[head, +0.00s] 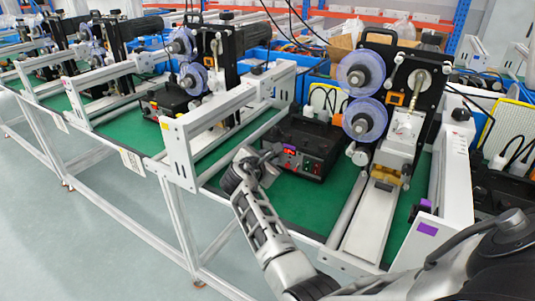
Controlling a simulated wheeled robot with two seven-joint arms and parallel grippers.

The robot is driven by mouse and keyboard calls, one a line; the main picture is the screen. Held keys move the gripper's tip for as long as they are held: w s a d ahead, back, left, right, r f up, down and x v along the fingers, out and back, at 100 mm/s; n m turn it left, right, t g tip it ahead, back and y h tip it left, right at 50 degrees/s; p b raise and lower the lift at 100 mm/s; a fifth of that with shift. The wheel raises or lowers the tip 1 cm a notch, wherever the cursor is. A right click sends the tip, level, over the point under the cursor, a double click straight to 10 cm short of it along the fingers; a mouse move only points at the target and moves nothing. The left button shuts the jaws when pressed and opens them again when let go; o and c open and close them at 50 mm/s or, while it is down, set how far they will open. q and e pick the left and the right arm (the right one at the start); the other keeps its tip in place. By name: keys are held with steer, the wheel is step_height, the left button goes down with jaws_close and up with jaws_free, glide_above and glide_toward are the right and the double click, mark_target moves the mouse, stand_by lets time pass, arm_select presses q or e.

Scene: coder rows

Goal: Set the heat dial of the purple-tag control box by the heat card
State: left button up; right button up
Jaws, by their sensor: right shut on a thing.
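The black control box (313,138) stands on the green bench top, with a small lit red and purple patch (290,151) on its front. A purple tag (427,229) shows on the white end post of the same station. My right gripper (272,158) is at the left end of the box's front, shut on what looks like the heat dial. The fingers hide the dial, so its setting cannot be read. I cannot make out a heat card with readable marks. My left gripper is not in view.
Two purple film reels (360,73) and a black coder rise behind the box. A metal rail (220,112) runs along its left, and a white conveyor (368,222) lies to its right. Another black box (172,103) stands at the neighbouring station. Open floor lies at lower left.

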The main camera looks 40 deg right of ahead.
steer(key=shift+s+f+m+t, duration=0.1)
steer(key=shift+m+t, duration=0.2)
steer(key=shift+m, duration=0.3)
steer(key=o, duration=0.7)
